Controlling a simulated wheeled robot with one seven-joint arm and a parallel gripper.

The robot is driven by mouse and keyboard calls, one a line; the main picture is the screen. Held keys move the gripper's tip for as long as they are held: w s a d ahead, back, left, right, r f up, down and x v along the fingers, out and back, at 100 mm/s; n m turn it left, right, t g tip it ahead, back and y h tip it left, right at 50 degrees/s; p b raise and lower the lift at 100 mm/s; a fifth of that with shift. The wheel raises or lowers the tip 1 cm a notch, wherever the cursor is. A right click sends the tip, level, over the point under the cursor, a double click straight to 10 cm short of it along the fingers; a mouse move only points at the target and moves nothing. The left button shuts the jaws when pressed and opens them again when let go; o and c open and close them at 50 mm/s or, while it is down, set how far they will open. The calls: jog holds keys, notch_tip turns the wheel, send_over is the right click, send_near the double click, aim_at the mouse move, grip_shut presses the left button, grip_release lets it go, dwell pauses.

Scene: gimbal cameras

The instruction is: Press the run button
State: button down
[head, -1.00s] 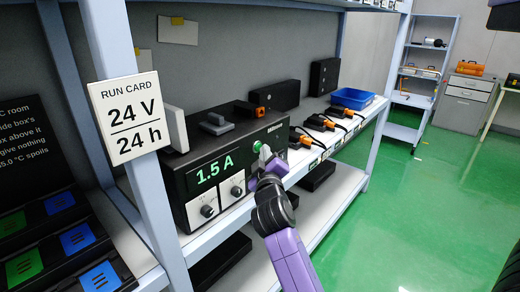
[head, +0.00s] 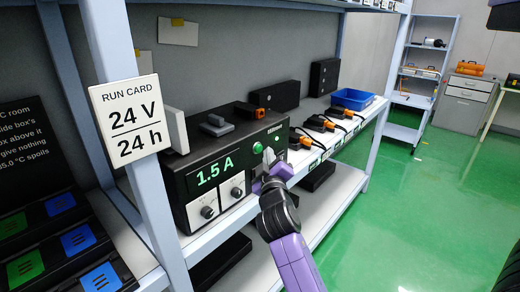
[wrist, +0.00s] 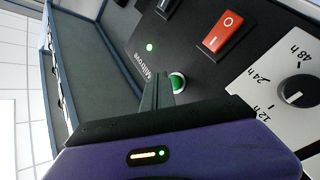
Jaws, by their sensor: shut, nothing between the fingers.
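The round green button (head: 256,148) is on the front of a black power box (head: 181,180), right of its green "1.5 A" display (head: 214,171). The wrist view also shows the button (wrist: 178,83), with a pale ring. My gripper (head: 268,154) is shut and empty, its fingertips just right of the button in the head view. In the wrist view my gripper's closed fingers (wrist: 159,78) stand beside the button and hide a little of its edge. I cannot tell how far the tips are from the panel.
A red rocker switch (wrist: 224,34) and a 12/24/48 h dial (wrist: 296,94) are near the button. Two knobs sit below the display. A "24 V 24 h" run card (head: 130,120) hangs on the shelf post. Orange-plugged leads and a blue bin (head: 352,98) lie right. The green floor is open.

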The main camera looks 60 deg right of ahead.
jog(key=shift+s+a+p, duration=0.2)
jog(key=shift+s+p, duration=0.05)
jog(key=shift+s, duration=0.55)
jog(key=shift+s+a+p, duration=0.15)
jog(key=shift+s+p, duration=0.05)
jog(key=shift+s, duration=0.65)
jog(key=shift+s+a+p, duration=0.2)
jog(key=shift+s+p, duration=0.05)
jog(key=shift+s, duration=0.55)
jog(key=s+a+f+n+t+y, duration=0.15)
jog(key=a+t+y, duration=0.25)
jog(key=a, duration=0.7)
jog(key=a+f+t+y, duration=0.3)
jog(key=a+t+y, duration=0.1)
jog(key=a, duration=0.8)
jog(key=s+a+f+g+y, duration=0.1)
jog(key=s+a+f+y, duration=0.2)
jog(key=s+a, duration=0.6)
jog(key=s+a+f+g+y, duration=0.1)
jog(key=s+a+f+y, duration=0.3)
jog(key=s+a, duration=0.5)
jog(key=shift+s+g+y, duration=0.4)
jog(key=shift+s+y, duration=0.2)
jog(key=shift+s, duration=0.15)
